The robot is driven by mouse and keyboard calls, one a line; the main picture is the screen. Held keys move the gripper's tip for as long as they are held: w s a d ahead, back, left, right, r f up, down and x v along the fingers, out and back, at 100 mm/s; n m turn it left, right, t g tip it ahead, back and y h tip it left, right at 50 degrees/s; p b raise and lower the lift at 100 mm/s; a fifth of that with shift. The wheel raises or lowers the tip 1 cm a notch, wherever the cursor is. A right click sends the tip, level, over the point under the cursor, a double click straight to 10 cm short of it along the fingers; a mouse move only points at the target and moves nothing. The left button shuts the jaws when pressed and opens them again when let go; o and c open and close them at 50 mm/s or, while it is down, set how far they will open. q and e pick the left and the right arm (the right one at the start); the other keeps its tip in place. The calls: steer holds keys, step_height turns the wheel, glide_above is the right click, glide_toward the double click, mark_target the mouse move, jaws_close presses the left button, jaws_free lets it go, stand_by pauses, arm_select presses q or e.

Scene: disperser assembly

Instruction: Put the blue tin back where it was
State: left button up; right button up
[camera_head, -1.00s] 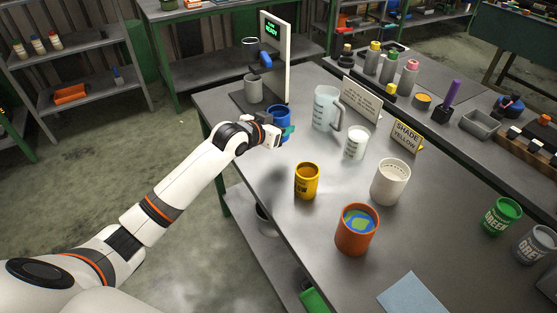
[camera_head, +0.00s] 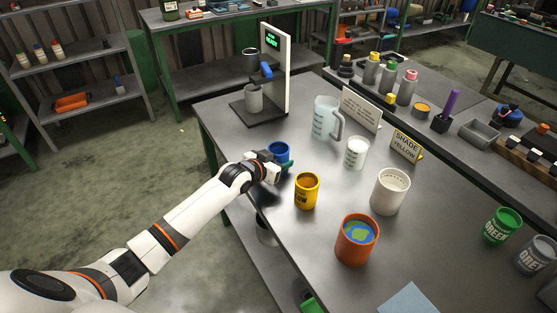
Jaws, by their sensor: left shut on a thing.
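The blue tin (camera_head: 279,151) is near the left edge of the metal table (camera_head: 330,185), between the disperser and the yellow tin. My left gripper (camera_head: 279,168) is shut on the blue tin from its near side. The tin looks upright; I cannot tell whether its base touches the table. The gripper's fingers are partly hidden behind the wrist and the tin. My right gripper is not in view.
The yellow tin (camera_head: 306,191) stands close to the right of my gripper. The disperser (camera_head: 272,75) with a grey cup (camera_head: 253,98) stands behind. A clear jug (camera_head: 325,118), white cups (camera_head: 389,191) and an orange pot (camera_head: 356,240) stand to the right.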

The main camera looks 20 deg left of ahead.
arm_select(q)
steer(key=o, duration=1.1)
steer(key=shift+f, duration=0.1)
steer(key=shift+o, duration=0.2)
steer(key=shift+r, duration=0.25)
steer(key=shift+s, duration=0.25)
steer(key=v, duration=1.1)
steer(key=shift+s+a+r, duration=0.1)
steer(key=shift+s, duration=0.15)
